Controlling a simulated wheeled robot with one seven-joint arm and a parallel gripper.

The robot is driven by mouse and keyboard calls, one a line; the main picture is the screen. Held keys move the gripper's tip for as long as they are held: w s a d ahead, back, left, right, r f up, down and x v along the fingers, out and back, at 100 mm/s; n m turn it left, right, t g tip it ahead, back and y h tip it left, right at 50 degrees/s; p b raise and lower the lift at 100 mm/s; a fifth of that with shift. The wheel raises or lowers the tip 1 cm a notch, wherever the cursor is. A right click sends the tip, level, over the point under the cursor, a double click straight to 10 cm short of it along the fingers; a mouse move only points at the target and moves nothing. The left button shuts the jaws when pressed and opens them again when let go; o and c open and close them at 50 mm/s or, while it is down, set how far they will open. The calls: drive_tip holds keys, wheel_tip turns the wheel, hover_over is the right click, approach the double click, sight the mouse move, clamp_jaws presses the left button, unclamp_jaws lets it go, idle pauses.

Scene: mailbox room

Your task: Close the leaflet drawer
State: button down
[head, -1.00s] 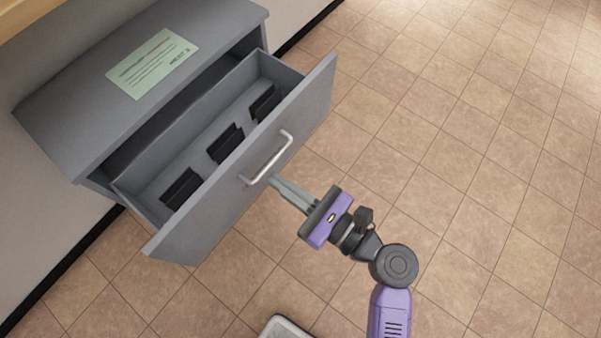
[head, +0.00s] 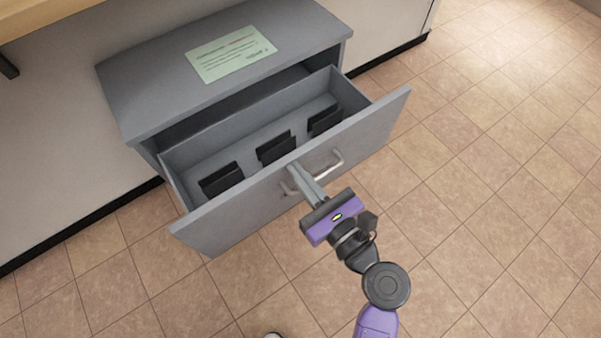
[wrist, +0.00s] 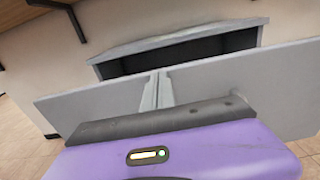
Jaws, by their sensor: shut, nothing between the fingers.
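The leaflet drawer (head: 232,222) is grey and stands open, pulled out of a grey cabinet (head: 130,95). Its front carries a silver bar handle (head: 326,172). My gripper (head: 295,170) is shut and empty, with its fingertips at the drawer front near the left part of the handle. In the wrist view the shut fingers (wrist: 157,88) reach up before the drawer front (wrist: 85,110). I cannot tell whether the fingertips touch it. The handle is not clear in the wrist view.
Several black dividers (head: 276,147) stand inside the drawer. A green printed sheet (head: 230,54) lies on the cabinet top. A wall is behind, with a wooden shelf edge (head: 40,18) at upper left. Tiled floor (head: 490,190) to the right is clear.

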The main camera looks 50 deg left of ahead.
drive_tip(key=w+a, duration=0.1)
drive_tip(key=a, duration=1.6)
drive_tip(key=shift+w+a, duration=0.15)
drive_tip(key=shift+a, duration=0.25)
